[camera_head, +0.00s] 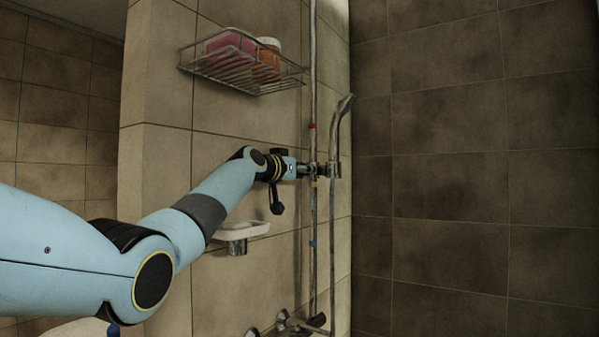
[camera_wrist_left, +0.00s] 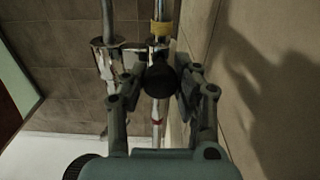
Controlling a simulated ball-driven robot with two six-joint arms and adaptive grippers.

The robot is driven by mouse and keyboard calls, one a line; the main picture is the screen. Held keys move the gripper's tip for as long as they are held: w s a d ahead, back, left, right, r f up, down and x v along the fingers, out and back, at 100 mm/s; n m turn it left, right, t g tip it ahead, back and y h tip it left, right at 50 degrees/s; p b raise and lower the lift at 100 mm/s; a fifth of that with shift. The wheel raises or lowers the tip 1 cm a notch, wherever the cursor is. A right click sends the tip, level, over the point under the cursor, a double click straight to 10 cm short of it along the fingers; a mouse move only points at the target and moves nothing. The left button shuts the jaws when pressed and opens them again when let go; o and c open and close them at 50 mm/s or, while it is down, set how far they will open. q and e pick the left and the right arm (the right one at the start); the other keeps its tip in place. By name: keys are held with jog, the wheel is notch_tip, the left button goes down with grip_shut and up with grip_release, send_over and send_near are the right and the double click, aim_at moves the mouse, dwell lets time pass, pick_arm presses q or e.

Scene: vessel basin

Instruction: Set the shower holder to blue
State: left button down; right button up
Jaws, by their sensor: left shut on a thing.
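The shower holder (camera_head: 331,170) sits on the upright metal rail (camera_head: 313,212), carrying the hand shower (camera_head: 343,108). The rail has a red band (camera_head: 312,126) above the holder, a yellow band (camera_head: 313,183) just below it and a blue band (camera_head: 312,243) lower down. My left gripper (camera_head: 304,169) reaches the holder from the left. In the left wrist view, its fingers (camera_wrist_left: 160,76) are shut on the holder's dark round knob (camera_wrist_left: 161,82). The yellow band (camera_wrist_left: 162,28) and red band (camera_wrist_left: 157,121) lie on opposite sides of it there. My right gripper is not in view.
A wire basket (camera_head: 225,76) with pink and orange items hangs on the wall above my left arm. A white soap dish (camera_head: 242,229) is mounted below the wrist. Tap fittings (camera_head: 281,321) are at the rail's foot. Dark tiled wall on the right is bare.

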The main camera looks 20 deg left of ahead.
pick_arm(q)
jog(key=shift+f, duration=0.15)
jog(key=c, duration=0.9)
grip_release()
jog(key=shift+s, duration=0.15)
jog(key=shift+c, duration=0.2)
jog(key=s+a, duration=0.1)
jog(key=s, duration=0.6)
jog(key=shift+s+a+r, duration=0.2)
jog(key=shift+s, duration=0.2)
jog(key=shift+w, duration=0.2)
